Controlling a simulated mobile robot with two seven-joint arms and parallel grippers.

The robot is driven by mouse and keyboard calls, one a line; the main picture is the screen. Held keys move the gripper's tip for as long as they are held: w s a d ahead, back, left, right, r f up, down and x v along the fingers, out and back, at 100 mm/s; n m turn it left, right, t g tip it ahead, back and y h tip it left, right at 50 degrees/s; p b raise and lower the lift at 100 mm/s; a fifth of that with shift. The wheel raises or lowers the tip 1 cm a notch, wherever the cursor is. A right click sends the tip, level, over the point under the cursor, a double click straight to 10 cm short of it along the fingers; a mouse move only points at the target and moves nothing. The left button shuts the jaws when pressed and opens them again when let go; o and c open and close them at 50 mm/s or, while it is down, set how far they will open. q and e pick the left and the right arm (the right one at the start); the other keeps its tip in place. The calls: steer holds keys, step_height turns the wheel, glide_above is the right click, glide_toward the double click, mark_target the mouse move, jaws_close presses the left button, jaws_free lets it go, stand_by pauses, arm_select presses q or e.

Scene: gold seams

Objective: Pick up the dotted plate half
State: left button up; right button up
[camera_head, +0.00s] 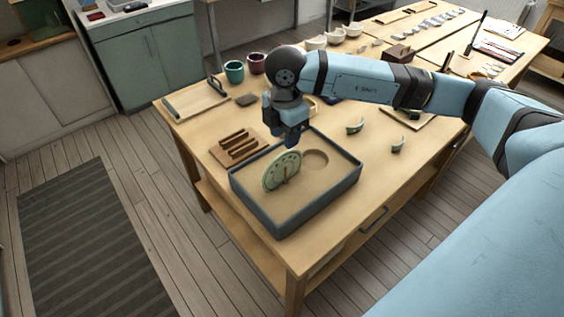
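A pale green plate piece (281,170) with dark marks near its rim stands on edge in the sand of a grey-walled tray (312,209). I take it for the dotted plate half; whether a second half stands with it, I cannot tell. My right gripper (292,140) points down just above and behind the piece's upper edge, over the tray's far side. From this angle its fingers overlap, so I cannot see whether they are apart, and they show no clear contact with the piece. My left gripper is not in view.
A round hollow (315,159) marks the sand right of the piece. A slotted wooden rack (238,146) stands left of the tray. Cups (234,71) stand at the back. The table's front right is clear.

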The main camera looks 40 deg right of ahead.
mark_target(282, 154)
steer(key=f, duration=0.7)
steer(key=shift+w+a+f+p, duration=0.2)
steer(key=shift+w+f+p, duration=0.1)
steer(key=shift+w, duration=0.05)
steer(key=shift+c, duration=0.2)
jaws_close()
